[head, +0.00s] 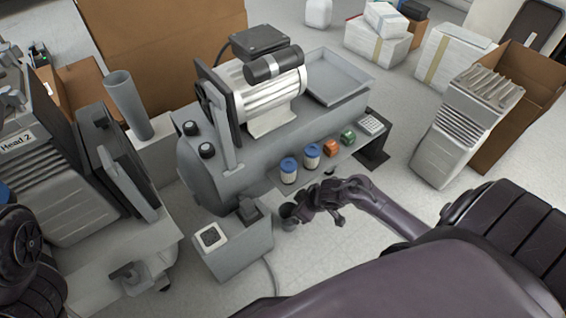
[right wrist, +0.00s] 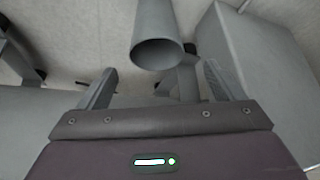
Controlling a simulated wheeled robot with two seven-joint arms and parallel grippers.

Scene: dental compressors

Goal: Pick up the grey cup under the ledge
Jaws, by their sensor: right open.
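The grey cup (head: 288,212) shows small in the head view, below the grey ledge (head: 275,179) and partly hidden beside my right gripper (head: 318,208). In the right wrist view a grey cylinder with an open round end, seemingly this cup (right wrist: 157,30), lies ahead of the fingers. My right gripper also shows in the right wrist view (right wrist: 160,88). Its two fingers are apart, with the cup's open end between their lines and no clear contact. My left gripper is not in view; only dark arm parts show at the left edge.
Blue-lidded jars (head: 289,175), an orange item (head: 331,147) and a green item (head: 348,137) stand on the ledge. A grey box (head: 235,250) with a socket stands left of the right gripper. The compressor (head: 268,88) sits above. Pale floor (head: 400,195) is clear to the right.

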